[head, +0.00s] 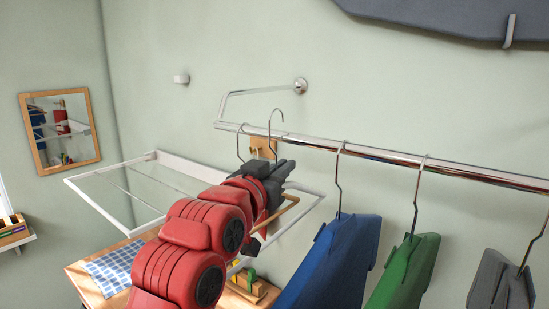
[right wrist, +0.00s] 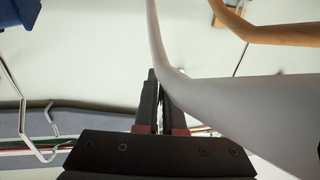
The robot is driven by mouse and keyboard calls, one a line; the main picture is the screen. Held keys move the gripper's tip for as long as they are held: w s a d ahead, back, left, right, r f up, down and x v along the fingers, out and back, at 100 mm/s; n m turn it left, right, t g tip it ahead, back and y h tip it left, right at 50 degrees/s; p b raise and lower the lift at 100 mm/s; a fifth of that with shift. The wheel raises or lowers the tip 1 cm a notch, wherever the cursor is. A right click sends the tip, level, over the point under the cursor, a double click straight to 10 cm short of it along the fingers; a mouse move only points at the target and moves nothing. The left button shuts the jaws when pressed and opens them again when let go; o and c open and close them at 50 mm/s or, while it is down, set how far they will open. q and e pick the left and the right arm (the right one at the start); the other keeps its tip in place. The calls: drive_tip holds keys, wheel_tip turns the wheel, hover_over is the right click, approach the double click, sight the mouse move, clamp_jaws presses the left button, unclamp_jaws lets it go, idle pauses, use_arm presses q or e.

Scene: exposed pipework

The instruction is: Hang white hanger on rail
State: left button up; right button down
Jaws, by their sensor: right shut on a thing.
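My right gripper (head: 270,175) is just below the left part of the chrome rail (head: 380,153). It is shut on the white hanger (right wrist: 250,110), whose broad pale arm fills the right of the right wrist view, beside the fingers (right wrist: 158,100). In the head view the gripper mostly hides the hanger's body. A metal hook (head: 275,118) rises above the gripper, its curved top higher than the rail; it seems to be the white hanger's. I cannot tell whether it touches the rail. My left gripper is not in view.
Another hook (head: 240,140) is at the rail's left end, near a wooden hanger bar (head: 285,211). Blue (head: 335,260), green (head: 405,270) and grey (head: 500,280) hangers hang to the right. A white drying rack (head: 110,168) is at left. A dark board (head: 440,15) is above.

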drive_tip(key=shift+w+d+r+p, duration=0.2)
drive_tip(key=shift+w+d+p, duration=0.1)
drive_tip(key=shift+w+p, duration=0.05)
wheel_tip(320, 180, down, 2)
drive_tip(key=shift+w+d+b, duration=0.1)
drive_tip(key=shift+b, duration=0.7)
drive_tip(key=shift+f+b, duration=0.55)
drive_tip(key=shift+f, duration=0.1)
